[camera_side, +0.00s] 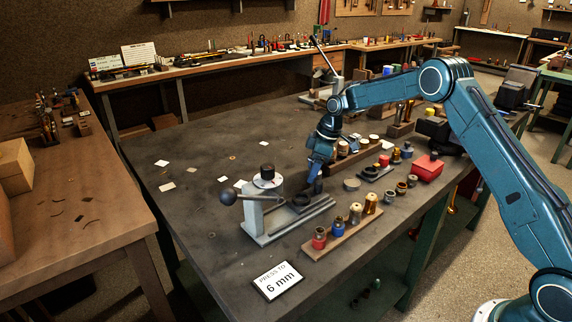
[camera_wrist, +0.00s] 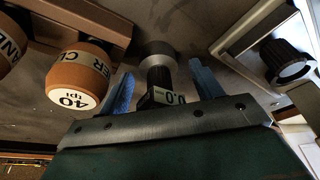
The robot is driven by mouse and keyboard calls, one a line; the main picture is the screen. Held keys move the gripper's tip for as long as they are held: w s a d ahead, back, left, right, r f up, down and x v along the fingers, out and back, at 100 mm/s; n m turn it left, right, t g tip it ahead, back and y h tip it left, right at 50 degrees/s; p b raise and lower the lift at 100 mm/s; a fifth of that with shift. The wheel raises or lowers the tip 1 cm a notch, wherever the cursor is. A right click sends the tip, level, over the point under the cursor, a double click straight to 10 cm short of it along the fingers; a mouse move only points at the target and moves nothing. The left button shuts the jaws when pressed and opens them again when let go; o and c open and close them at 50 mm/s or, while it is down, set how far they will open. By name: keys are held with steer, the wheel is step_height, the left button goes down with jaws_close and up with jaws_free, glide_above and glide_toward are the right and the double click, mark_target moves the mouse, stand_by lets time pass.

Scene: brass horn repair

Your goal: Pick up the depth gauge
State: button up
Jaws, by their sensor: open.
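The depth gauge (camera_wrist: 160,78) is a dark, stubby cylinder with a small display reading 0.0 and a grey round end. It shows in the wrist view between the two blue fingers of my gripper (camera_wrist: 160,90). The fingers are open, one on each side of it, with gaps that look clear. In the side view my gripper (camera_side: 316,187) points down, low over the dark bench, just behind the grey press (camera_side: 262,215). I cannot make out the gauge there; my gripper and the press may hide it.
A black knob (camera_wrist: 288,62) on a pale frame is at right. The bench's left part is mostly clear.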

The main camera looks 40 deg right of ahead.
steer(key=c, duration=1.2)
steer(key=shift+o, duration=0.2)
steer(key=shift+r, duration=0.15)
step_height(320, 180, up, 10)
steer(key=shift+f, duration=0.1)
